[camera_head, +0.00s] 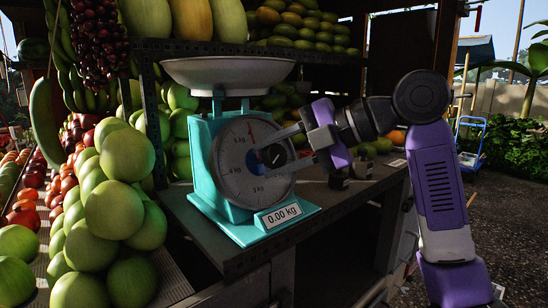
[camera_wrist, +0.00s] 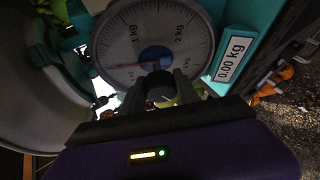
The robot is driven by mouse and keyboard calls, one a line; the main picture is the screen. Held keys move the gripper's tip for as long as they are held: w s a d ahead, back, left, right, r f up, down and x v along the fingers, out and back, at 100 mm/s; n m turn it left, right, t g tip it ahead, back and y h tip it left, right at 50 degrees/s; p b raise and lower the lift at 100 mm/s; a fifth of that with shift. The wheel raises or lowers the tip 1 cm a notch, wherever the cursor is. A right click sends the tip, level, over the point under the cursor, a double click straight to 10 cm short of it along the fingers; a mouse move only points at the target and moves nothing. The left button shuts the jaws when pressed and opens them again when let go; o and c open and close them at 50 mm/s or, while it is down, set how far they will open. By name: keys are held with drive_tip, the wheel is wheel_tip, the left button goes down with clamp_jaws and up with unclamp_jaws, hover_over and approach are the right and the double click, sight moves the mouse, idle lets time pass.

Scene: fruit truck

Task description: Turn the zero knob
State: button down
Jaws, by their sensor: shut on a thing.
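A teal scale (camera_head: 206,160) with a grey weighing pan (camera_head: 228,72) stands on the stall counter. Its round white dial (camera_head: 240,175) faces my arm, and the label below reads 0.00 kg. The dark zero knob (camera_head: 274,156) is at the dial. My gripper (camera_head: 277,146) reaches in from the right, its fingers around the knob. In the wrist view the knob (camera_wrist: 160,88) sits between the two grey fingers, which are shut on it. The red needle (camera_wrist: 128,67) points left there. The fingers cover part of the dial.
Green round fruit (camera_head: 115,210) is piled close to the left of the scale. More fruit fills the shelves behind it. The dark counter (camera_head: 230,255) has an edge in front of the scale. Open paved ground (camera_head: 515,225) lies to the right.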

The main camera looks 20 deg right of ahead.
drive_tip(key=shift+n+h, duration=0.3)
drive_tip(key=shift+n, duration=0.3)
drive_tip(key=shift+f+g, duration=0.1)
drive_tip(key=shift+g, duration=0.2)
drive_tip(key=c, duration=0.9)
unclamp_jaws()
drive_tip(key=v, duration=0.7)
drive_tip(key=shift+s+d+r, duration=0.25)
